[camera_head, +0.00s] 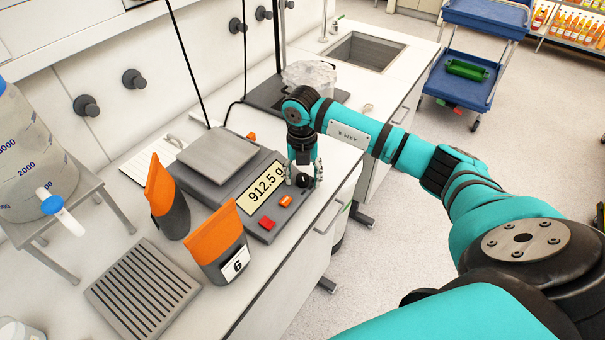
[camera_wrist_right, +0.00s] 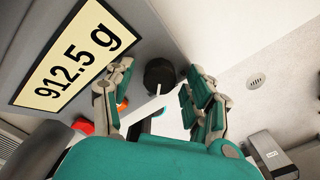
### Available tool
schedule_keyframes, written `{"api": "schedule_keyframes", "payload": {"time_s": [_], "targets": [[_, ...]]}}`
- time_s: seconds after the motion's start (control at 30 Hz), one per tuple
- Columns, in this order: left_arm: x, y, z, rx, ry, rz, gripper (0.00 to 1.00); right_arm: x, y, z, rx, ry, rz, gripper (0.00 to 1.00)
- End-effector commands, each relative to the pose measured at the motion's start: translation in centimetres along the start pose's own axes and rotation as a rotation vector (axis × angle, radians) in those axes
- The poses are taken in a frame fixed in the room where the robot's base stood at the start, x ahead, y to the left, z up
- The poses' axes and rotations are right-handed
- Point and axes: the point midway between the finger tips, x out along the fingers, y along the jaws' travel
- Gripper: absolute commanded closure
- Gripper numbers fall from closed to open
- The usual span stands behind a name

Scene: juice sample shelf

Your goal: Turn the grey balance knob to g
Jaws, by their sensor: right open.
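The balance (camera_head: 215,175) stands on the bench with its display (camera_head: 266,188) reading 912.5 g. The display also shows in the right wrist view (camera_wrist_right: 62,55). The dark grey knob (camera_wrist_right: 160,72) sits on the balance's front panel, right of the display. My right gripper (camera_head: 303,180) is over the knob with its fingers open. In the right wrist view the knob lies between the fingertips, and I see gaps on both sides. The knob's marking cannot be read. My left gripper is not in view.
An orange button (camera_head: 286,201) and a red button (camera_head: 267,223) sit near the knob. Two orange-topped dark containers (camera_head: 168,195) (camera_head: 220,245) stand left of the balance, beside a slatted grey tray (camera_head: 143,290). A sink (camera_head: 365,50) is farther back.

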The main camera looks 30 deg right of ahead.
Motion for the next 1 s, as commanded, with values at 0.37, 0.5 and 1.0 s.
{"api": "schedule_keyframes", "payload": {"time_s": [0.37, 0.5, 1.0], "targets": [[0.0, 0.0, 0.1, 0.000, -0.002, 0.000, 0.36, 0.0, 0.0, 0.0, 0.000, 0.001, 0.000, 0.76], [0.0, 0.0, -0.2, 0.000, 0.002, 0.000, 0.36, 0.0, 0.0, 0.0, 0.000, 0.000, 0.000, 0.94], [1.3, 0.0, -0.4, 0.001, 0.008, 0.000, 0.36, 0.2, 0.0, 0.0, -0.113, -0.002, 0.000, 1.00]]}}
